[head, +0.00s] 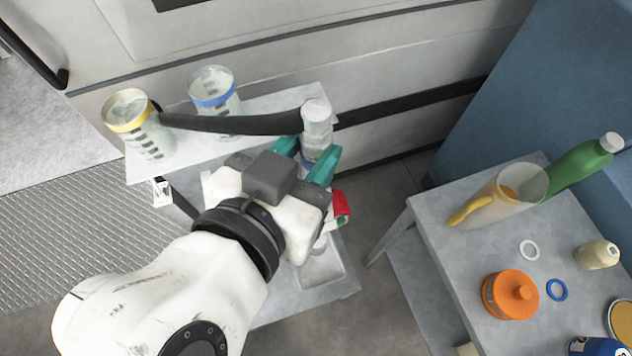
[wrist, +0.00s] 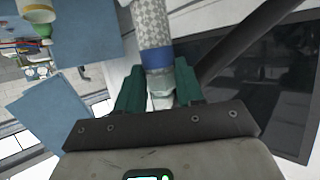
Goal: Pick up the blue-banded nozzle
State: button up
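The blue-banded nozzle (head: 317,122) is a pale upright cylinder with a light cap, at the right end of the grey shelf in the head view. In the wrist view its blue band (wrist: 157,57) lies just beyond the fingertips, with a patterned pale part above it and a grey part below. My gripper (head: 306,163) has teal fingers on either side of the nozzle's lower part. In the wrist view both fingers (wrist: 160,84) appear to touch its sides. My gripper hides the nozzle's lower end.
A yellow-banded jar (head: 135,125) and a blue-banded jar (head: 214,92) stand on the shelf (head: 270,102). A side table (head: 440,205) at right holds an orange container (head: 510,295), a clear jug and a green bottle.

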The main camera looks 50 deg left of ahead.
grip_shut()
jog(key=shift+r, duration=0.1)
dwell(0.8)
